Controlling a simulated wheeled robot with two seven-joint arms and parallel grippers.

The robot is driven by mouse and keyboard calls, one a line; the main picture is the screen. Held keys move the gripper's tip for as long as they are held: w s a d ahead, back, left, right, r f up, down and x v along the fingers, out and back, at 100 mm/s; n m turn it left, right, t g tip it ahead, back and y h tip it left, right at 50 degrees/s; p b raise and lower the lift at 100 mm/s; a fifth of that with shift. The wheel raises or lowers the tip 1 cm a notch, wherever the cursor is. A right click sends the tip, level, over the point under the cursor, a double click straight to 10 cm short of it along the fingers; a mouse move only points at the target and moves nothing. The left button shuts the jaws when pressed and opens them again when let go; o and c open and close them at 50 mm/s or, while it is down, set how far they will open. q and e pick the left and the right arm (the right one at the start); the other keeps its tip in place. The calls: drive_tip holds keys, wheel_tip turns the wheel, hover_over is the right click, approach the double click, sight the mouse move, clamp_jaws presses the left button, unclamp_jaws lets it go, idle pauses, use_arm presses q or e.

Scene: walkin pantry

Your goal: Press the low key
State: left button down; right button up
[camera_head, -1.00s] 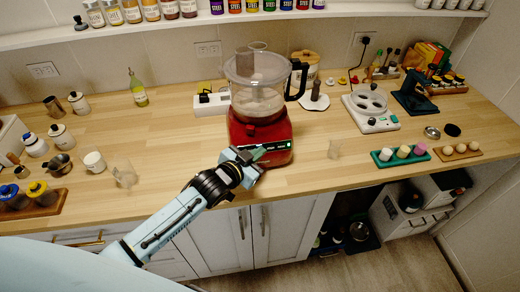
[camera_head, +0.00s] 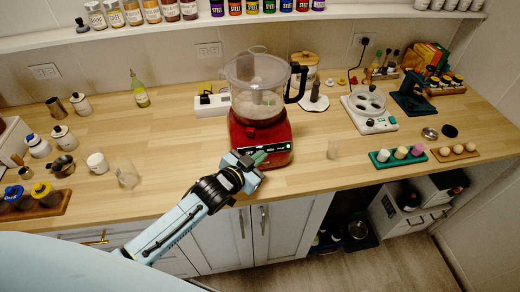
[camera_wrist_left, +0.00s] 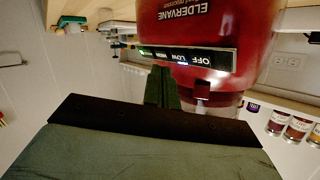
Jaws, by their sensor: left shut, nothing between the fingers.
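The red food processor (camera_head: 247,143) stands near the counter's front edge with a clear lidded bowl (camera_head: 258,100) holding pale contents. Its dark key strip (camera_wrist_left: 222,58) shows upside down in the left wrist view, with the low key (camera_wrist_left: 178,59) between the off key (camera_wrist_left: 200,60) and the high key (camera_wrist_left: 159,56). A green light glows at the strip's left end and a small pale-blue one by the low key. My left gripper (camera_head: 259,158) is shut and empty, its fingertips (camera_wrist_left: 163,70) just in front of the strip near the low and high keys; contact cannot be told. My right gripper is not in view.
A clear glass (camera_head: 332,149) stands right of the processor, and another glass (camera_head: 126,174) and a white mug (camera_head: 97,163) stand left. The counter between the mug and processor is mostly clear.

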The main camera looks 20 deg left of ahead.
use_arm(q)
drive_tip(key=s+d+r+p, duration=0.2)
drive_tip(key=s+p, duration=0.1)
drive_tip(key=shift+r, duration=0.25)
idle(0.7)
